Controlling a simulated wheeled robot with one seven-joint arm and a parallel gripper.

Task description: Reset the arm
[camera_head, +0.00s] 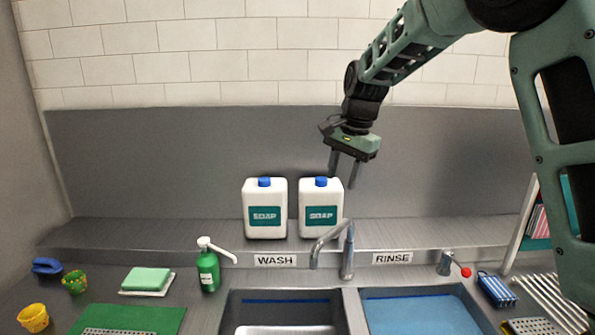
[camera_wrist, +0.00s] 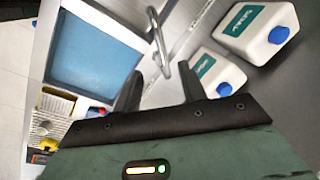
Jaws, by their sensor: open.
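My gripper (camera_head: 343,170) hangs from my arm in the upper right of the head view, its two fingers pointing down, apart and empty. It is in front of the grey back wall, near the top of the right soap jug (camera_head: 321,208). In the wrist view my gripper (camera_wrist: 158,92) shows its two fingers spread with nothing between them. The faucet (camera_wrist: 160,45) and both soap jugs show beyond the fingers there.
The left soap jug (camera_head: 265,208) stands on the ledge. Below are the faucet (camera_head: 347,250), the wash basin (camera_head: 284,301) and the rinse basin (camera_head: 420,310). A green pump bottle (camera_head: 208,270), sponges (camera_head: 147,279) and a yellow cup (camera_head: 33,318) stand left. A red-tipped tap (camera_head: 447,264) stands right.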

